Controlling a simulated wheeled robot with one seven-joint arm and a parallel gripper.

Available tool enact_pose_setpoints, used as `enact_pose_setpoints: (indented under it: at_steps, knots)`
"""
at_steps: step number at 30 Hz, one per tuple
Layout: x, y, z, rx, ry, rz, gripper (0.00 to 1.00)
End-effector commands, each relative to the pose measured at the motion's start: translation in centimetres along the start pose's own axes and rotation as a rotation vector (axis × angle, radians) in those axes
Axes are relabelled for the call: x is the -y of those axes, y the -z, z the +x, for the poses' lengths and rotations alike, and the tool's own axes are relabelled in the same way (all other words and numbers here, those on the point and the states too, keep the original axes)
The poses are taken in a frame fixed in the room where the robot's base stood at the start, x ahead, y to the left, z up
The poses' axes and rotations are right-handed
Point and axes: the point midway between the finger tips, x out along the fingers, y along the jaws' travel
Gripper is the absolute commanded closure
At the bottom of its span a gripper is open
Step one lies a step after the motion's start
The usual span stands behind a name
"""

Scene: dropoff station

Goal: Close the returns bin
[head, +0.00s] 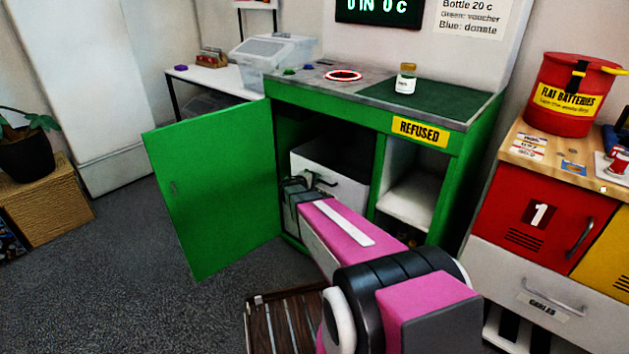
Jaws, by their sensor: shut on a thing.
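The returns bin (346,192) appears to be the pale grey-white box in the left bay of the green cabinet (457,178). Its front face and part of its dark inside show. How far it stands out of the bay is hard to tell. The cabinet's green door (210,190) hangs wide open to the left. My gripper (312,184) is at the upper left of the bin's front, shut on the bin's handle (326,181). My arm hides the lower part of the bin, and the fingertips are small and partly hidden.
A bottle (406,80) stands on the counter above. The right bay, under a yellow REFUSED sign (419,131), is open. A slatted brown crate (285,322) sits on the floor beside my arm. Red and yellow cabinets (542,215) stand right.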

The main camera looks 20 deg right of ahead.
Motion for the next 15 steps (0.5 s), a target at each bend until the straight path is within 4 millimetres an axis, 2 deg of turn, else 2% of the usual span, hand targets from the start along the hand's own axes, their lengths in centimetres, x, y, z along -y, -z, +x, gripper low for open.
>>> enact_pose_setpoints:
  at_steps: [4, 5, 6, 15]
  knots:
    - [-0.09, 0.09, 0.49, 0.004, -0.004, 0.0, 1.0]
    - [-0.1, 0.09, 0.5, 0.004, -0.004, 0.0, 0.84]
    - [-0.1, 0.09, 0.51, 0.004, -0.004, 0.0, 0.78]
    - [-0.13, 0.09, -0.06, 0.003, -0.005, 0.0, 0.78]
